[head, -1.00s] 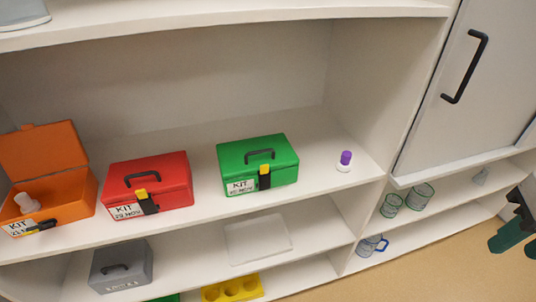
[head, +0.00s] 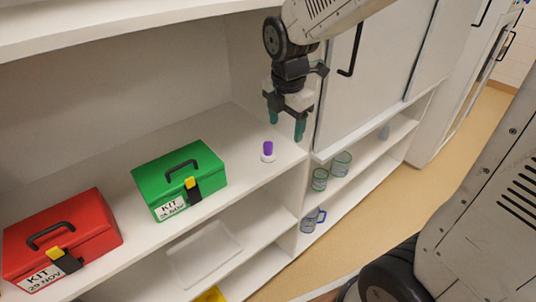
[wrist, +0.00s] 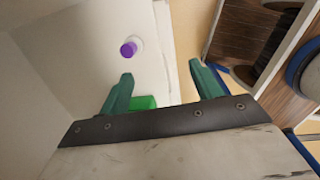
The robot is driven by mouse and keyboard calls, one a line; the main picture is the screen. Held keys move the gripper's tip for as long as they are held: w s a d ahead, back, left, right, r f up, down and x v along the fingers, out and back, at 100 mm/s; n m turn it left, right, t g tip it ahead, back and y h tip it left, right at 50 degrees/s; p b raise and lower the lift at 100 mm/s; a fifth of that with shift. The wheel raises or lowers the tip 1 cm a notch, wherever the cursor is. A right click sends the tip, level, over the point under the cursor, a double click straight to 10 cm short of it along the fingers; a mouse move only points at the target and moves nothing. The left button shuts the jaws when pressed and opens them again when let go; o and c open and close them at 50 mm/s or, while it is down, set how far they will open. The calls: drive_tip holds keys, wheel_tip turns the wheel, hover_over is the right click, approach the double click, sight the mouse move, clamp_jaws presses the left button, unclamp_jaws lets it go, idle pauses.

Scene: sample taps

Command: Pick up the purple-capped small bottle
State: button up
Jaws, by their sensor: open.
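The small bottle with a purple cap (head: 268,148) stands upright on the white shelf, right of the green kit box. In the wrist view the bottle (wrist: 130,48) shows from above, beyond the fingertips and toward the left finger. My gripper (head: 286,133) is open and empty, with its green fingers pointing down. In the head view it hangs above and slightly right of the bottle, near the shelf's right end. In the wrist view the fingers of my gripper (wrist: 162,75) are wide apart, and neither touches the bottle.
The green kit box (head: 180,180) and red kit box (head: 60,242) stand left on the same shelf. A grey cabinet door (head: 375,70) is right of my gripper. Glass beakers (head: 320,180) and a blue-handled mug (head: 312,220) stand on lower shelves. Shelf around the bottle is clear.

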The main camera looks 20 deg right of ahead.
sight(268, 144)
drive_tip(key=w+f+n, duration=0.2)
drive_tip(key=w+a+f+n, duration=0.1)
drive_tip(key=w+f+n, duration=0.1)
drive_tip(key=n, duration=0.1)
drive_tip(key=w+f+n, duration=0.2)
drive_tip(key=w+n, duration=0.1)
drive_tip(key=shift+a+f, duration=0.25)
drive_tip(key=shift+a, duration=0.1)
drive_tip(key=shift+n, duration=0.3)
drive_tip(key=f, duration=0.2)
drive_tip(key=w+f, duration=0.1)
drive_tip(key=f, duration=0.4)
drive_tip(key=shift+w+d+f, duration=0.2)
drive_tip(key=shift+d+f, duration=0.1)
drive_tip(key=c, duration=1.1)
